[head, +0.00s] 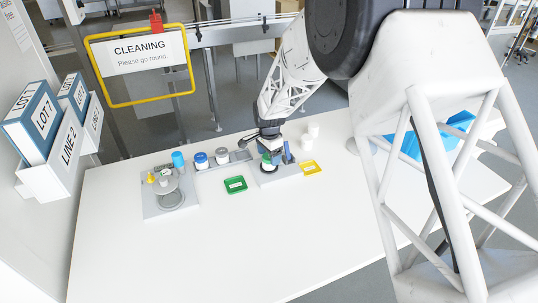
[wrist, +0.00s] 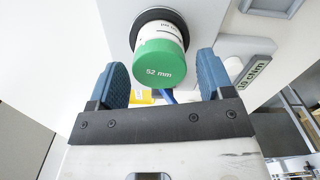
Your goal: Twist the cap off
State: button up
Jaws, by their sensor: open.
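A white jar with a green cap marked "52 mm" (wrist: 160,66) stands in a dark round holder (wrist: 175,17) on a grey base plate. In the head view the green cap (head: 267,159) shows small below my gripper, on the grey fixture (head: 280,178). My gripper (wrist: 161,75) is open, with one blue finger on each side of the cap. A gap shows between the cap and each finger in the wrist view; I see no contact. In the head view my gripper (head: 269,146) is over the jar and partly hides it.
A green tray (head: 235,184) and a yellow tray (head: 311,168) lie either side of the fixture. Blue-lidded (head: 201,158) and grey-lidded (head: 222,153) jars stand left. A grey station (head: 152,208) is farther left, white containers (head: 314,129) behind right. The front table (head: 200,255) is clear.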

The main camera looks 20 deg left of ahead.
jog(key=shift+m, duration=2.2)
jog(key=shift+c, duration=0.5)
jog(key=c, duration=0.8)
jog(key=shift+o, duration=0.2)
jog(key=shift+r, duration=0.3)
jog(key=shift+f, duration=0.2)
jog(key=o, duration=0.3)
jog(key=shift+f, duration=0.1)
jog(key=c, duration=0.4)
jog(key=shift+o, duration=0.2)
